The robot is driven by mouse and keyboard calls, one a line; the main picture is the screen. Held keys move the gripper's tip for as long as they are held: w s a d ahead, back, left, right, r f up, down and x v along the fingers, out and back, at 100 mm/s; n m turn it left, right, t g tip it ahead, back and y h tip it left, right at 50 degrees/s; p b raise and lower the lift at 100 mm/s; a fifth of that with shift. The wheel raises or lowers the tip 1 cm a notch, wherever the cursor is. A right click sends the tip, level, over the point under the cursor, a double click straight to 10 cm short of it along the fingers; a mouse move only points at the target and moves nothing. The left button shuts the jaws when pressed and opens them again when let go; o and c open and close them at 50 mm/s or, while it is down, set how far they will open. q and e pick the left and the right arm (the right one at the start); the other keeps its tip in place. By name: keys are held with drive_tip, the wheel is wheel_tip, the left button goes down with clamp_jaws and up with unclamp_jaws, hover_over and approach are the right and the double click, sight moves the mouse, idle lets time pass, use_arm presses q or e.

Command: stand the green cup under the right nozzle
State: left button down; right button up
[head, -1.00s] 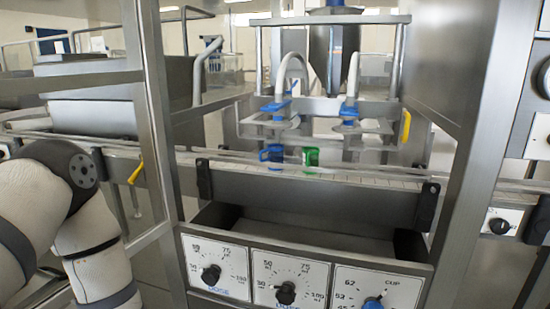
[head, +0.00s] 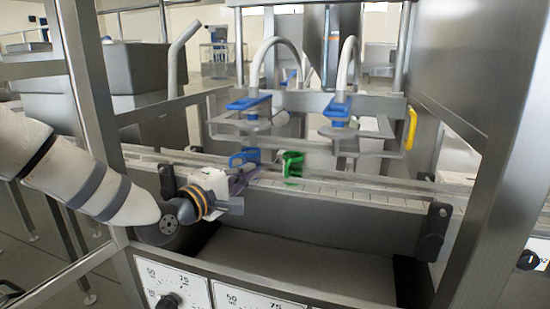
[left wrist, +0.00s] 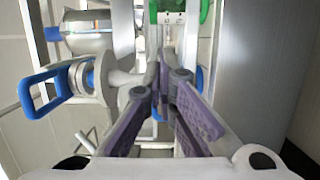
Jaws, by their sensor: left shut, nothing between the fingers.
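The green cup (head: 292,163) stands on the conveyor strip, left of the spot below the right nozzle (head: 340,115). My left gripper (head: 246,178) is at the front edge of the strip, left of the green cup and apart from it. Its purple fingers (left wrist: 163,82) are shut and empty in the left wrist view. A green part, probably of the green cup, shows at the top edge there (left wrist: 204,14). My right gripper is not in view.
A blue cup (head: 245,157) is close behind my left gripper, under the left nozzle (head: 252,108). Metal guide rails (head: 380,183) run along the strip. A steel post (head: 93,130) stands beside my left arm. The strip right of the green cup is clear.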

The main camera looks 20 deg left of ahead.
sight(291, 172)
use_arm(q)
drive_tip(key=x, duration=0.3)
drive_tip(key=b+x, duration=0.1)
drive_tip(key=x, duration=0.3)
drive_tip(key=shift+w+d+f, duration=0.1)
drive_tip(key=shift+f, duration=0.15)
drive_tip(key=shift+w+d+r, duration=0.15)
drive_tip(key=shift+w, duration=0.25)
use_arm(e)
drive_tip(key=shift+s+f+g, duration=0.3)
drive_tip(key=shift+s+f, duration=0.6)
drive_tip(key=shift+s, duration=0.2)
use_arm(q)
drive_tip(key=d, duration=0.9)
drive_tip(key=shift+s+d+r, duration=0.1)
drive_tip(key=shift+s+d, duration=0.05)
drive_tip(key=shift+d, duration=0.5)
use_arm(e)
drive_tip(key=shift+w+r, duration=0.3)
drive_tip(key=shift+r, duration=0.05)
use_arm(q)
drive_tip(key=shift+s, duration=0.1)
